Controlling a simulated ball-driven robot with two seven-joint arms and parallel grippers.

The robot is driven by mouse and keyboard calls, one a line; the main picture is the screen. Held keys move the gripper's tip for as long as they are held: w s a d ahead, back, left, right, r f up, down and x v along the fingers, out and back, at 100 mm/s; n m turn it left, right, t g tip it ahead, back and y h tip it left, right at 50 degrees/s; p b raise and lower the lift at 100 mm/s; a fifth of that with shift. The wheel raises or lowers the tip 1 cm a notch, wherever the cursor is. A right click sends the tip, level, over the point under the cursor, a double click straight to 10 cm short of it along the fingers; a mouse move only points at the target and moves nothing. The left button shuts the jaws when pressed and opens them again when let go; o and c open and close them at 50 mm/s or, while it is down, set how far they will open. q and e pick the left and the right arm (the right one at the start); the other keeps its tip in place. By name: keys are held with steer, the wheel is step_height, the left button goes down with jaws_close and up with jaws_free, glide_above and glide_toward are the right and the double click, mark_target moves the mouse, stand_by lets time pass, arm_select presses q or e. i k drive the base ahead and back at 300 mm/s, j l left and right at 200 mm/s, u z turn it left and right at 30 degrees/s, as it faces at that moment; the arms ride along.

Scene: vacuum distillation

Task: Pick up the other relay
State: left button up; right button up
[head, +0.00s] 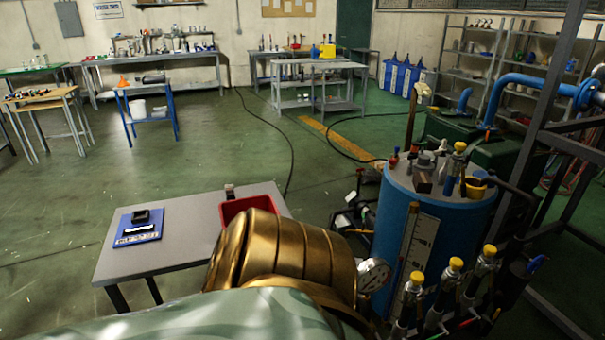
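A small black block (141,215), which may be a relay, lies on a blue card with white markings (139,233) at the left of the grey table (185,215). A small dark and pale object (229,190) shows at the far edge of the red bin (249,204); I cannot tell whether it is a relay or whether it is in the bin. The inside of the bin is mostly hidden. Neither of my grippers shows in the head view.
A large ribbed brass form (283,252) hides the table's near right part. A blue tank (420,229) with a gauge and yellow-capped valves (455,264) stands to the right. Cables cross the floor behind the table. The tabletop between card and bin is clear.

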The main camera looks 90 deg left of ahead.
mark_target(229, 189)
steer(key=u, duration=3.25)
steer(key=i+j+z, duration=0.15)
steer(key=z, duration=0.35)
steer(key=i+j+z, duration=0.1)
steer(key=j+z, duration=0.15)
steer(key=z, duration=0.2)
